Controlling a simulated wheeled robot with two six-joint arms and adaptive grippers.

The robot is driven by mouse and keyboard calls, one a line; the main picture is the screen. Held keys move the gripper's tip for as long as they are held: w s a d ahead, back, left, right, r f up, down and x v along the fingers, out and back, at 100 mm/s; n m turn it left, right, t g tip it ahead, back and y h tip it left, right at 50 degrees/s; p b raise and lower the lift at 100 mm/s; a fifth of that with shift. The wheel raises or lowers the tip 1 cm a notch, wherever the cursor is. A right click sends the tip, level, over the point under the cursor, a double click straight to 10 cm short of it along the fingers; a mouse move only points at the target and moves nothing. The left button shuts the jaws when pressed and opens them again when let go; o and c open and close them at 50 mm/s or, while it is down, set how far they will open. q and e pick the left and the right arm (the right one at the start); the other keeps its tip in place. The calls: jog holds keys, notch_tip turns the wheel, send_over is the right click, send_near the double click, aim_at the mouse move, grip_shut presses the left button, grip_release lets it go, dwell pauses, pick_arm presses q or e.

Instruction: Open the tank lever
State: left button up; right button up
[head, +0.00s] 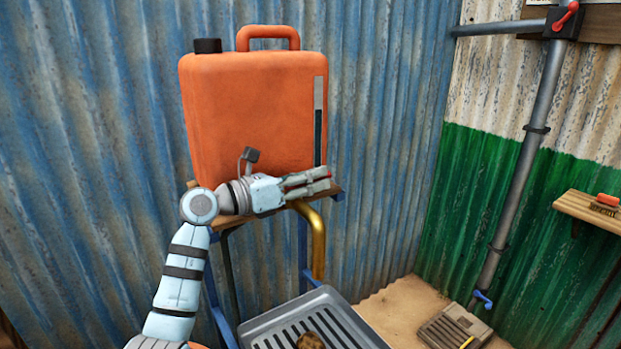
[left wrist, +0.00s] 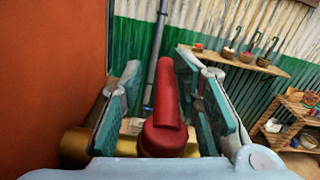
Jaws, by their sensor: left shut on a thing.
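The orange tank (head: 255,110) stands upright on a small wooden shelf, with a black cap and a handle on top. A brass spout (head: 318,240) curves down below it. My left gripper (head: 322,180) is in front of the tank's lower right part, pointing right. In the left wrist view the red tank lever (left wrist: 170,110) lies between the fingers of my left gripper (left wrist: 165,95), which is shut on it. In the head view the fingers hide most of the lever. The brass spout's body (left wrist: 78,146) shows behind the left finger. My right gripper is out of view.
A grey slotted tray (head: 362,333) with a brown lump (head: 310,341) sits below the spout. A grey pipe (head: 520,170) with a red-handled valve (head: 566,18) runs down the right wall. A wooden shelf (head: 585,207) juts out at right.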

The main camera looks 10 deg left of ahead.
pick_arm(q)
jog(key=shift+s+d+r, duration=0.1)
jog(key=shift+s+d, duration=0.1)
jog(key=shift+d, duration=0.05)
grip_shut()
jog(key=shift+m+g+h+b, duration=0.3)
jog(key=shift+m+g, duration=0.1)
jog(key=shift+s+d+m+g+h, duration=0.2)
jog(key=shift+m+g+h, duration=0.2)
jog(key=shift+g+h, duration=0.15)
jog(key=shift+o, duration=0.3)
grip_release()
jog(key=shift+o, duration=1.4)
jog(key=shift+w+d, duration=0.1)
jog(key=shift+d, duration=0.05)
jog(key=shift+w, duration=0.1)
